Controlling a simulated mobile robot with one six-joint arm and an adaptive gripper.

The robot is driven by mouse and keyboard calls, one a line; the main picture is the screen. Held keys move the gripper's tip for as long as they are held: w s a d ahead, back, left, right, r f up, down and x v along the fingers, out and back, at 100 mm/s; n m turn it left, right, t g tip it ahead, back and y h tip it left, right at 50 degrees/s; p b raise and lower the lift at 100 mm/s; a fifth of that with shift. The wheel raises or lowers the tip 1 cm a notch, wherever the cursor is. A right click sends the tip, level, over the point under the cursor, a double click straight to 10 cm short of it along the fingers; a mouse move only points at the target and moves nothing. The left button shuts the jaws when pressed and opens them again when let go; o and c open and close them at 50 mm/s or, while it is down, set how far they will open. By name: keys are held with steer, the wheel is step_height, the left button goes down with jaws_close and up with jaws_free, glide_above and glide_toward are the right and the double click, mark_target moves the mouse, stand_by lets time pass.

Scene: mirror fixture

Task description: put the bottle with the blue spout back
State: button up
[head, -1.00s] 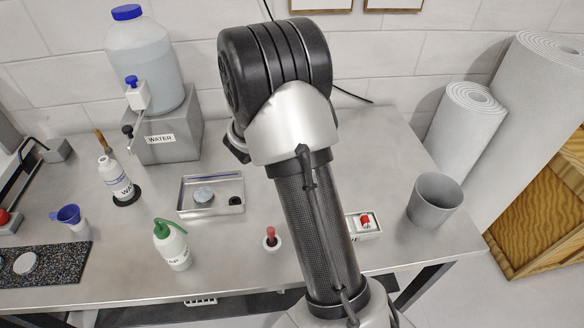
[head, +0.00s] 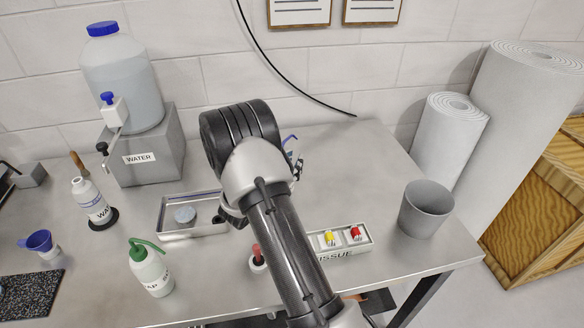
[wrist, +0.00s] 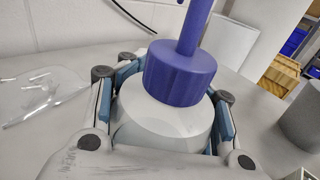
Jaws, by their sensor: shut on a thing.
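My gripper (wrist: 168,105) is shut around a pale white bottle (wrist: 160,128) with a blue cap and blue spout (wrist: 185,70). The bottle stands upright between the blue-grey finger pads in the wrist view. In the head view, the thin blue spout (head: 289,139) shows just right of my black wrist housing, and most of the bottle and gripper is hidden behind my arm. Whether the bottle's base touches the table cannot be seen. A white bottle with a green spout (head: 152,272) and one labelled "WA..." on a black base (head: 95,205) stand at left.
A metal tray (head: 165,237) lies left of my arm, a red-topped item (head: 257,258) close beside it. A water tank (head: 125,85) stands back left. A clear object (wrist: 42,92) lies left of the gripper.

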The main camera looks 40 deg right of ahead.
steer(key=shift+f, duration=0.6)
steer(key=shift+f, duration=0.15)
steer(key=o, duration=0.9)
